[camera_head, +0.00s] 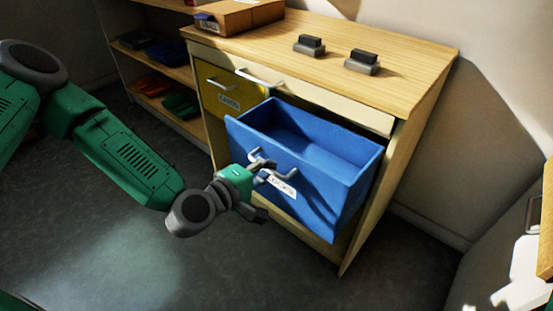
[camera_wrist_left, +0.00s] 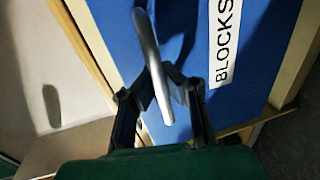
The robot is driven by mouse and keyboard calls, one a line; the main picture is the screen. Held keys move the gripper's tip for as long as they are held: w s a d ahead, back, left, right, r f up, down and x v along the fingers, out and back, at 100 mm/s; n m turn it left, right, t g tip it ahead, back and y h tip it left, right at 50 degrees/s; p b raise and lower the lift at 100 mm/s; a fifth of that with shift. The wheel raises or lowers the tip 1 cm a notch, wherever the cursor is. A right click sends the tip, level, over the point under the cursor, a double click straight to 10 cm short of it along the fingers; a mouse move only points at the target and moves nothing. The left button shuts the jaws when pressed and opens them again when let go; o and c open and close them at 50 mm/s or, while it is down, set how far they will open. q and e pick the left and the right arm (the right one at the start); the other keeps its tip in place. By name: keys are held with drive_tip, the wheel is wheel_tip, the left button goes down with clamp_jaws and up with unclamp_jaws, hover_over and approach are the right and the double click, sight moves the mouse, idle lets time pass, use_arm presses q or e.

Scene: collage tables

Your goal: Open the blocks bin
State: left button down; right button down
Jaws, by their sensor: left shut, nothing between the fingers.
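The blue blocks bin (camera_head: 346,189) is a drawer in the wooden cabinet, and it stands pulled well out with its inside showing; the visible part looks empty. Its front, labelled BLOCKS, also fills much of the left wrist view (camera_wrist_left: 262,50). A grey bar handle (camera_head: 284,182) is on that front. My left gripper (camera_head: 259,166) is at the bin's front by the handle, shut with nothing held. In the left wrist view, the handle (camera_wrist_left: 152,62) crosses the picture in front of the fingers; whether they touch it is unclear. My right gripper is not in view.
A yellow drawer (camera_head: 222,88) beside the bin looks closed. Two small dark-topped grey blocks (camera_head: 310,45) and a cardboard box (camera_head: 240,16) are on the cabinet top (camera_head: 400,40). A shelf with coloured trays (camera_head: 182,104) stands at the left. The floor (camera_head: 120,240) in front is clear.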

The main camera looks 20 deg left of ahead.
use_arm(q)
drive_tip(key=shift+s+a+f, duration=0.1)
drive_tip(key=shift+s+f, duration=0.1)
drive_tip(key=shift+s, duration=0.2)
drive_tip(key=c, duration=1.6)
unclamp_jaws()
drive_tip(key=shift+w, duration=0.1)
drive_tip(key=shift+r, duration=0.15)
drive_tip(key=v, duration=0.7)
drive_tip(key=shift+a, duration=0.2)
